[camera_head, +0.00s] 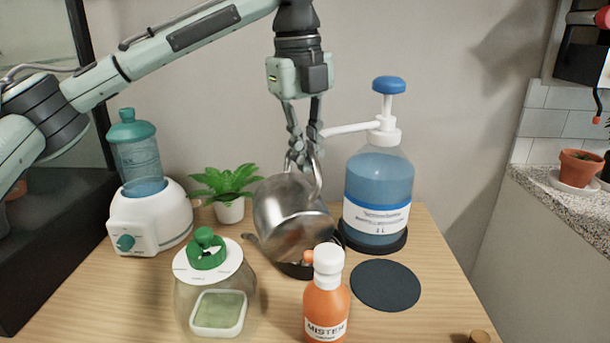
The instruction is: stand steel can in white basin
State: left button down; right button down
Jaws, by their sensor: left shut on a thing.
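My left gripper (302,158) points down and is shut on the handle of the steel can (292,215). The can is shiny metal, hangs tilted, and its lower end is in front of a dark round dish (298,270) on the wooden table. I cannot tell whether can and dish touch. The orange bottle in front hides part of the dish. I cannot make out a white basin in this view. My right gripper is not in view.
Close around the can stand a blue pump bottle (378,190), an orange MISTER bottle (326,300), a glass jar with a green knob (215,295), a potted plant (229,208) and a white appliance (150,222). A dark round mat (385,286) lies bare at right.

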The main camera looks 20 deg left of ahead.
aim_at(306, 182)
pick_arm(q)
jog(key=shift+f, duration=1.6)
jog(key=c, duration=1.6)
grip_release()
jog(key=shift+c, duration=0.2)
jog(key=shift+r, duration=0.1)
jog(key=r, duration=1.1)
jog(key=shift+s+a, duration=0.35)
jog(key=shift+r, duration=0.4)
jog(key=c, duration=0.3)
